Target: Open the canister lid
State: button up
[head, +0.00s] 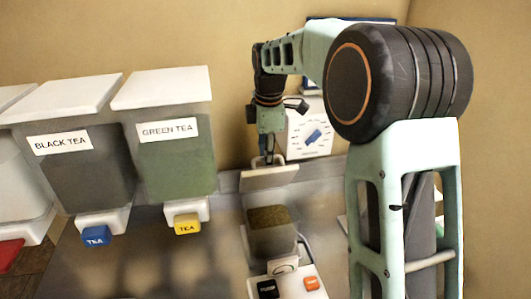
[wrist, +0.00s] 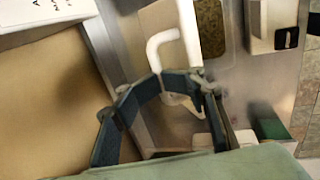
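The canister (head: 272,240) is a squarish container with brown contents, standing on the metal counter right of the tea bins. Its pale lid (head: 268,179) is tilted up at the canister's back, so the brown contents show. In the wrist view the lid (wrist: 188,30) is seen nearly edge-on, with a white loop handle (wrist: 153,52) on its left side. My gripper (head: 269,158) is above the lid at the handle. In the wrist view the fingers of my gripper (wrist: 168,84) come together across the handle and appear shut on it. They hide part of it.
Bins labelled GREEN TEA (head: 170,157) and BLACK TEA (head: 87,168) stand to the left, with coloured taps. A base with black and orange switches (head: 288,283) is in front of the canister. A white panel with a blue knob (head: 312,135) is behind.

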jog(key=shift+f, duration=0.1)
jog(key=w+a+r+p, duration=0.1)
jog(key=w+r, duration=0.7)
jog(key=r, duration=0.1)
jog(key=shift+w+a, duration=0.35)
jog(key=shift+a, duration=0.05)
dwell(0.9)
dwell(0.5)
